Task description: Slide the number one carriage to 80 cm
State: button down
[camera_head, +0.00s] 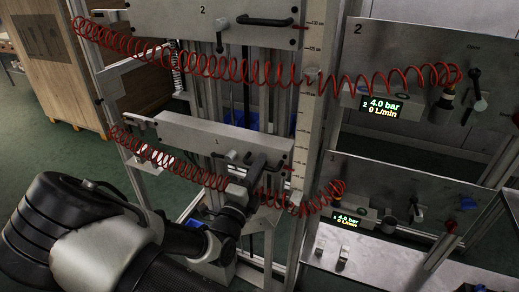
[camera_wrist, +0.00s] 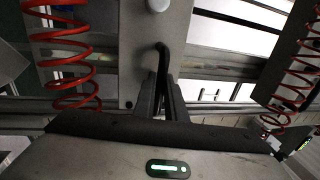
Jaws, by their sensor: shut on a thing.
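The number one carriage (camera_head: 185,135) is a grey plate marked "1", in the middle of the head view. Its right edge is beside the upright post with the scale (camera_head: 306,115); the figures beside it are too small to read surely. My gripper (camera_head: 243,172) is in front of the carriage's right half and covers part of it. In the wrist view my gripper (camera_wrist: 165,98) is shut on the black handle (camera_wrist: 162,55), a bent bar on the grey carriage plate (camera_wrist: 185,22). A pale round knob (camera_wrist: 158,5) is above the handle.
The number two carriage (camera_head: 185,18) is above, with its own black handle (camera_head: 270,21). Red coiled hoses (camera_head: 160,158) run across both carriages to panels at right. The displays (camera_head: 382,106) read 4.0 bar and 0 L/min. A wooden cabinet (camera_head: 60,60) stands at back left.

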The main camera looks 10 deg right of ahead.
notch_tip(320, 180, down, 13)
jog(key=b, duration=0.2)
jog(key=shift+s, duration=0.1)
jog(key=c, duration=2.1)
grip_release()
jog(key=shift+r, duration=0.15)
jog(key=p+v, duration=0.1)
jog(key=v, duration=1.6)
jog(key=shift+a, duration=0.2)
jog(key=shift+s+r, duration=0.1)
